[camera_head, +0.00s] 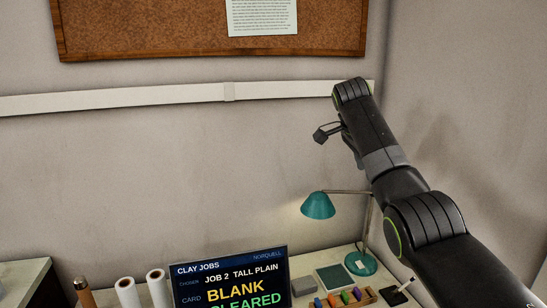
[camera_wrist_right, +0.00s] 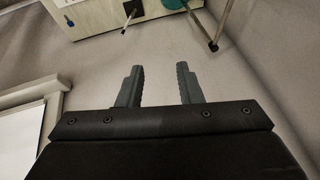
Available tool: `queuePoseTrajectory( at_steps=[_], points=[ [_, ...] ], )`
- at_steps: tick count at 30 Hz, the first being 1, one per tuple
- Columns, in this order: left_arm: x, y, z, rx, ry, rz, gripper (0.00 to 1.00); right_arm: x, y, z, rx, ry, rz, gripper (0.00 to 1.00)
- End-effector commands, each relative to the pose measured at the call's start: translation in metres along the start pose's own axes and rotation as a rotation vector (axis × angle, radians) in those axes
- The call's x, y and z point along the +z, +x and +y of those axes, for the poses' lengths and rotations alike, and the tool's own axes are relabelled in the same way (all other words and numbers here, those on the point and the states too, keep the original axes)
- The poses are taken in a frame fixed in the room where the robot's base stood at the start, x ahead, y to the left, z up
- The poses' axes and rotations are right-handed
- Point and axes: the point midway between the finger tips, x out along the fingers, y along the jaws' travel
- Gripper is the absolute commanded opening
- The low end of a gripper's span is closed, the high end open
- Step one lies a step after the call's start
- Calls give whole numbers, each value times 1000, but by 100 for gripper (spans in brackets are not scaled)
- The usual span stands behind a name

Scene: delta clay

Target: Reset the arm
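My right arm (camera_head: 384,160) comes in from the lower right in the head view and reaches up in front of the wall. Its fingers cannot be made out there. In the right wrist view my right gripper (camera_wrist_right: 157,80) has two dark fingers standing well apart, with nothing between them. It is open and empty. My left arm and gripper are not in view.
A dark screen (camera_head: 231,283) reading "CLAY JOBS" stands on the bench. To its right are a teal lamp (camera_head: 318,206), a green pad (camera_head: 333,277) and small coloured blocks. White rolls (camera_head: 127,292) stand to its left. A corkboard (camera_head: 150,30) hangs above.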

Motion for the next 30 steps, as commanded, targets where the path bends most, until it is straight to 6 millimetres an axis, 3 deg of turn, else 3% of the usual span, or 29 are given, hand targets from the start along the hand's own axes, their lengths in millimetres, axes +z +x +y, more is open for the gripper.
queuePoseTrajectory(
  at_steps=[11,19,23,30],
  points=[
    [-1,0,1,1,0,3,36,12,53,10,-4,-92,-14,33],
    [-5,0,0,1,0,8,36,27,114,32,-12,-204,-31,33],
    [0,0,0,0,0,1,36,40,160,55,-19,-290,-45,33],
    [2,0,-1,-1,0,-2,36,69,245,124,-46,-481,-76,33]
  ],
)
